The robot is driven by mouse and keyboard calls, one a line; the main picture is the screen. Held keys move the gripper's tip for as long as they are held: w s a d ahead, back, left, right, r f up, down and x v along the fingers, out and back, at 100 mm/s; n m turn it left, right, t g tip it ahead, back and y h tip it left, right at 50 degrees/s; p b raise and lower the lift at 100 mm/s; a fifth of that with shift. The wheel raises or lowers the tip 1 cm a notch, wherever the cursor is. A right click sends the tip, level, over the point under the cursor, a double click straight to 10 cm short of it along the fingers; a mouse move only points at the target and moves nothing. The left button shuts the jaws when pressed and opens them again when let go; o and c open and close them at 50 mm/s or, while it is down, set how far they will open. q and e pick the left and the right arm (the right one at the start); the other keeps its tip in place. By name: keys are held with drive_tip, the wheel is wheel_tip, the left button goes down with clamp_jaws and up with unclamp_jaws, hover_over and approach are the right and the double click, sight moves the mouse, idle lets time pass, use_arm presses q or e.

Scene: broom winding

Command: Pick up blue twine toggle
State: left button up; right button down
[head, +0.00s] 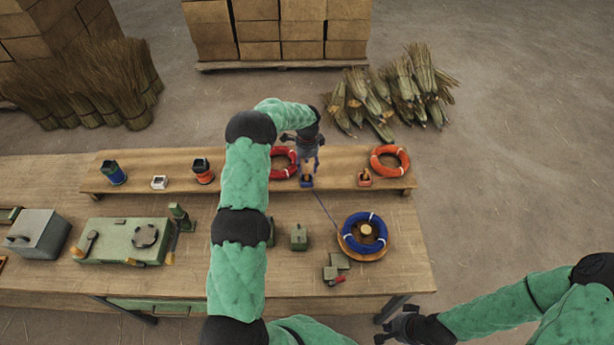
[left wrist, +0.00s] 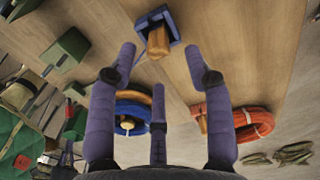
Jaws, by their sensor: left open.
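The blue twine toggle (head: 306,181) sits on the raised wooden shelf in the head view, below my left gripper (head: 308,158). In the left wrist view a wooden piece (left wrist: 158,42) shows in a blue square holder (left wrist: 172,30), beyond the spread fingers. My left gripper is open and empty, apart from it. A thin blue line runs from near the toggle to the blue twine coil (head: 364,218) on a round wooden base; the coil also shows behind the fingers in the left wrist view (left wrist: 130,123). My right gripper (head: 398,328) is off the table's front right; its jaws are unclear.
Green machines stand left.

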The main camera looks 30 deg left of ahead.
sight(307, 172)
use_arm(q)
drive_tip(key=shift+s+f+p, duration=0.1)
drive_tip(key=shift+f+p, duration=0.35)
drive_tip(key=shift+f, duration=2.1)
drive_tip(key=shift+c, duration=0.3)
clamp_jaws()
